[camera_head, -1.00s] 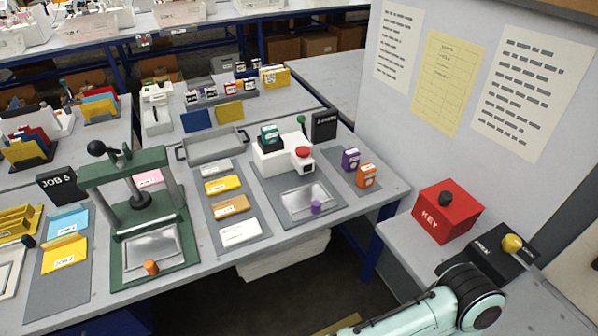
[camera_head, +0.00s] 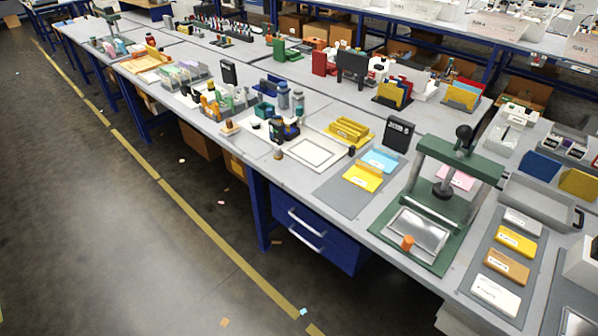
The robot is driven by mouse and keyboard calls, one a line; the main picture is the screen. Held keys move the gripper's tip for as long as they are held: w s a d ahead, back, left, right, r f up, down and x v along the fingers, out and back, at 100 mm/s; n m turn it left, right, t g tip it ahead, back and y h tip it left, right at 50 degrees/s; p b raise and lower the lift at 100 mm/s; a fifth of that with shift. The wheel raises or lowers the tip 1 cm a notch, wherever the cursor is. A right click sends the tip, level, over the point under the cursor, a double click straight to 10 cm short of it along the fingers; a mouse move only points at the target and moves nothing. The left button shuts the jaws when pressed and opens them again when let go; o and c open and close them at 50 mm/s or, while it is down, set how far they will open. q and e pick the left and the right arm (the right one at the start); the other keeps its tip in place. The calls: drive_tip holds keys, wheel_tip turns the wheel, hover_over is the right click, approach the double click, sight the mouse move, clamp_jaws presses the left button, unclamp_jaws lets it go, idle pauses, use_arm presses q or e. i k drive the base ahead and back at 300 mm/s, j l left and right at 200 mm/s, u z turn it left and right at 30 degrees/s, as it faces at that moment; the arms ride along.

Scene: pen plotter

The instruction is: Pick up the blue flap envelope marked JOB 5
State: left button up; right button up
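A light blue envelope (camera_head: 381,160) with a small white label lies flat on a grey mat (camera_head: 336,197), near the middle right of the view. Its label is too small to read. A yellow envelope (camera_head: 362,178) with a white label lies just in front of it on the same mat. A black sign (camera_head: 399,133) stands behind the mat; its white lettering is not legible now. A darker blue piece (camera_head: 541,166) stands by the grey tray farther right; I cannot tell whether it is an envelope. Neither of my grippers is in view.
A green press (camera_head: 436,205) stands right of the mat. A white-framed tray (camera_head: 309,151) and a yellow rack (camera_head: 349,131) lie left of it. A blue drawer unit (camera_head: 318,232) is under the table. The floor (camera_head: 110,230) at the lower left is clear.

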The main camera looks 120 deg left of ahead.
sight(380, 158)
drive_tip(key=k+j+u, duration=0.1)
drive_tip(key=u, duration=0.3)
drive_tip(key=k+j+u, duration=0.2)
drive_tip(key=u, duration=0.2)
drive_tip(key=k+j+u, duration=0.25)
drive_tip(key=u, duration=0.15)
drive_tip(key=k+j+u, duration=0.15)
drive_tip(key=j, duration=0.15)
drive_tip(key=k+j+u, duration=0.1)
drive_tip(key=j, duration=0.2)
drive_tip(key=k+j+u, duration=0.15)
drive_tip(key=j, duration=0.2)
